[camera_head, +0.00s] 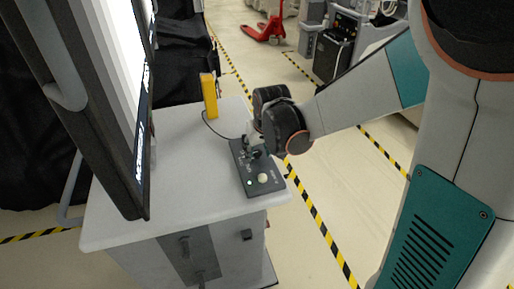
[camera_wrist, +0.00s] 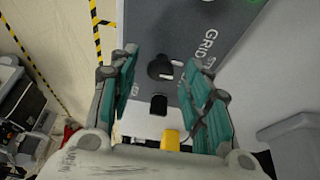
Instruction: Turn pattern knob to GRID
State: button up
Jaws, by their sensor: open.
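The black control panel (camera_head: 249,186) lies on the white cart top, and it also fills the upper middle of the wrist view (camera_wrist: 225,20). A dark round pattern knob (camera_wrist: 160,67) sits on it, with the white word GRID to its right and another, partly readable label beginning "ST" beside my right finger. My gripper (camera_wrist: 161,60) is open, its teal fingers on either side of the knob; I cannot tell whether they touch it. In the head view my gripper (camera_head: 253,148) is over the panel's far end and hides much of the knob there.
A pale round button (camera_head: 263,178) and a green light are on the panel's near end. A yellow upright device (camera_head: 209,95) with a cable stands behind the panel. A large monitor (camera_head: 130,200) rises at the left. Floor tape and a red pallet jack (camera_head: 266,28) lie beyond.

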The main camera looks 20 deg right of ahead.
jog(key=c, duration=1)
jog(key=shift+c, duration=0.2)
jog(key=n+y, duration=0.1)
jog(key=n, duration=0.3)
jog(key=shift+d+n+y, duration=0.2)
jog(key=shift+n+y, duration=0.1)
jog(key=shift+y, duration=0.1)
jog(key=shift+d+n+g+y, duration=0.1)
jog(key=shift+n+g+y, duration=0.25)
jog(key=shift+n, duration=0.75)
jog(key=shift+n+g+y, duration=0.25)
jog(key=shift+n+y, duration=0.1)
jog(key=shift+n, duration=0.75)
